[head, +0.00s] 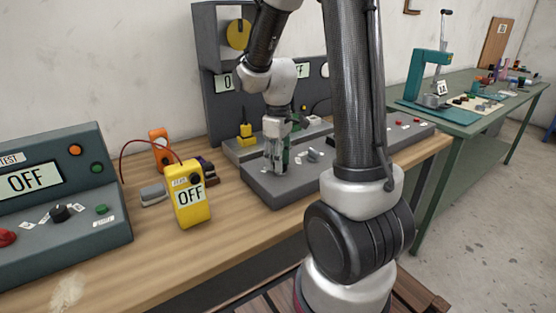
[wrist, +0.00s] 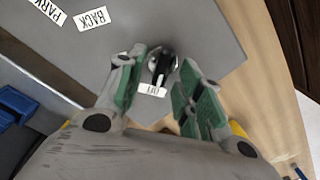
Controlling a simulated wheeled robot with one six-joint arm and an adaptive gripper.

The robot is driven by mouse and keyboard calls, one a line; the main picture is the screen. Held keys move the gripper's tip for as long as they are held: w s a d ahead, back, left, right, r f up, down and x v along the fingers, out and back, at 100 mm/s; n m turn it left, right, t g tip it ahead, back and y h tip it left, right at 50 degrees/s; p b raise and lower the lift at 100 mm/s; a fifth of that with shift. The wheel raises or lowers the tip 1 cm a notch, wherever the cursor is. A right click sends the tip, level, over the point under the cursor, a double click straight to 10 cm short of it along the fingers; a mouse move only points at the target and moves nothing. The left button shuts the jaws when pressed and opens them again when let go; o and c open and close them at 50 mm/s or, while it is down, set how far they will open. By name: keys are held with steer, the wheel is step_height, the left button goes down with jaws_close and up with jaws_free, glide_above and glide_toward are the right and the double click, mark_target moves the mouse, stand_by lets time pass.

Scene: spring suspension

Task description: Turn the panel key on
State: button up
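The panel key (wrist: 161,64) is a dark lever on a round silver base, set in the grey panel (wrist: 200,22). A white label (wrist: 152,90) beside it seems to read OFF, upside down in the wrist view. My gripper (wrist: 161,76) is open, with one green-padded finger on each side of the key. A gap shows between key and pads, and I see no contact. In the head view my gripper (head: 276,165) points down over the left part of the low grey panel (head: 265,195), and the key is hidden behind it.
BACK (wrist: 91,18) and PARK (wrist: 47,10) labels lie on the panel. A yellow meter (head: 190,197) reading OFF and a grey test box (head: 58,200) stand on the wooden bench to the left. A tall grey cabinet (head: 214,125) stands behind. A green table (head: 465,120) is at right.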

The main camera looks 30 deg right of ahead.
steer(key=shift+f, duration=0.2)
jaws_close()
steer(key=shift+m, duration=0.3)
steer(key=m, duration=0.5)
steer(key=shift+d, duration=0.2)
steer(key=m, duration=0.6)
steer(key=shift+d, duration=0.2)
steer(key=shift+m, duration=0.3)
